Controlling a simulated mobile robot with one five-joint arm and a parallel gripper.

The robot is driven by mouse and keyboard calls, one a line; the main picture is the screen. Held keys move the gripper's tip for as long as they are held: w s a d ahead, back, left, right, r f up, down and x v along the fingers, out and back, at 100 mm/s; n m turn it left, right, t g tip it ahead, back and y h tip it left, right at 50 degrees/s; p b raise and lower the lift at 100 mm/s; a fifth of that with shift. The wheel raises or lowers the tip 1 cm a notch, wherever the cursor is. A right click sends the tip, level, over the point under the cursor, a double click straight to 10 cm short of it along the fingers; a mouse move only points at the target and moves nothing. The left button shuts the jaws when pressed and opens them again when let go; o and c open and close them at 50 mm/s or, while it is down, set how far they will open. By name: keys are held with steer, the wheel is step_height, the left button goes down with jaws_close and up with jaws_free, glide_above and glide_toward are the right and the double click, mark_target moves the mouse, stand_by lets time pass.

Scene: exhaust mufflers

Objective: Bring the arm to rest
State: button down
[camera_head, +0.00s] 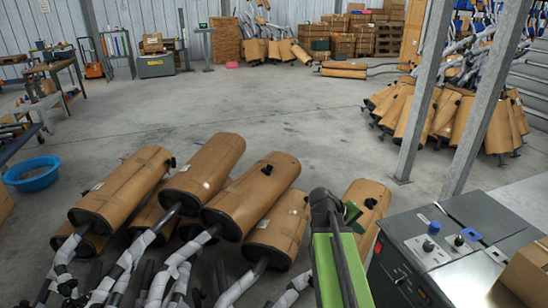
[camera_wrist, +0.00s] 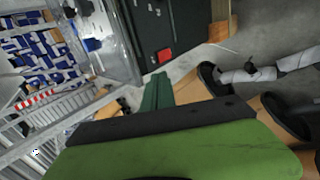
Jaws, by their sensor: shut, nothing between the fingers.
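My gripper (camera_wrist: 158,78) shows in the wrist view as dark green fingers, shut and empty, beyond a bright green and black part of my arm. In the head view my green arm rises at the bottom centre to a black joint. A bit of dark green shows just right of that joint; the fingers are mostly hidden there. The arm stands in front of a pile of brown-wrapped mufflers (camera_head: 255,197). Whether the gripper touches anything cannot be told, but nothing is held.
A grey control cabinet (camera_head: 400,262) with knobs stands at the right, close to my arm. Steel posts (camera_head: 424,90) rise behind it. More mufflers (camera_head: 440,113) lie at the back right. A blue basin (camera_head: 32,174) sits at the left. The middle floor (camera_head: 290,115) is clear.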

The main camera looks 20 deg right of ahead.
steer(key=w+a+f+n+t+y, duration=0.1)
steer(key=w+a+f, duration=0.1)
steer(key=a, duration=0.7)
steer(key=w+a+f+n+t+y, duration=0.1)
steer(key=w+a+y, duration=0.1)
steer(key=a, duration=0.7)
steer(key=s+a+f+m+g+y, duration=0.1)
steer(key=s+a+f+y, duration=0.15)
steer(key=a, duration=0.55)
steer(key=s+a+f+g+y, duration=0.1)
steer(key=s+a+y, duration=0.15)
steer(key=a, duration=0.55)
step_height(320, 180, up, 20)
steer(key=m+p, duration=0.1)
steer(key=p, duration=1.8)
steer(key=shift+w+f+y+p, duration=0.15)
steer(key=shift+y+p, duration=0.15)
steer(key=shift+p, duration=0.05)
steer(key=shift+d, duration=0.1)
